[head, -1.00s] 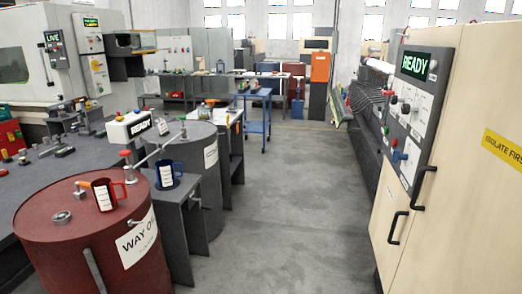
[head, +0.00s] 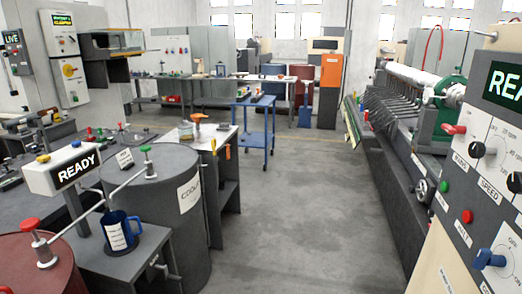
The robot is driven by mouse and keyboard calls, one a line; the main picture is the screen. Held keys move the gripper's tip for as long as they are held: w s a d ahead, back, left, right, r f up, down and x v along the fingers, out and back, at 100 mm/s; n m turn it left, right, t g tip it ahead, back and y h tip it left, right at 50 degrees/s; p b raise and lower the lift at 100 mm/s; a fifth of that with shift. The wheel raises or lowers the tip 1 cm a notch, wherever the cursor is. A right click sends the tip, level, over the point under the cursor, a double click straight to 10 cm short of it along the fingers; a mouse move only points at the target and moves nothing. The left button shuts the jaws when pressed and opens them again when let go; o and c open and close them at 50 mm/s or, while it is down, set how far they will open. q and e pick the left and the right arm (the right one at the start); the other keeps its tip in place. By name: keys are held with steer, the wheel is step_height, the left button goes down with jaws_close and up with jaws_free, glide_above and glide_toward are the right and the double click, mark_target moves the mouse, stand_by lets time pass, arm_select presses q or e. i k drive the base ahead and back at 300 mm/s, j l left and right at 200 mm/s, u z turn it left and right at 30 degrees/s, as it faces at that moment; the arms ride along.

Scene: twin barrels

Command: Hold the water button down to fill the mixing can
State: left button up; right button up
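A white box (head: 66,168) with a READY display stands on a grey post at the left. Small coloured buttons sit on its top, and I cannot read any label marking one as water. A blue mug (head: 118,230) with a white label stands upright on a dark round pad on a small grey stand (head: 125,265). Thin pipes run from the red-knobbed valve (head: 30,226) and the green-knobbed valve (head: 145,150) toward the space above the mug. Neither of my grippers is in view. The mug's inside is too small to judge.
A red barrel (head: 50,278) is cut off at bottom left, and a grey barrel (head: 165,210) stands behind the stand. A machine panel (head: 475,185) with knobs is close on the right. A blue cart (head: 255,130) stands farther back. The middle floor (head: 290,215) is clear.

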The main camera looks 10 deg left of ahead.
mark_target(76, 144)
steer(key=i+u, duration=0.45)
steer(key=i+l+u, duration=0.15)
steer(key=i+u, duration=0.35)
steer(key=i+l+u, duration=0.9)
steer(key=k+j, duration=0.1)
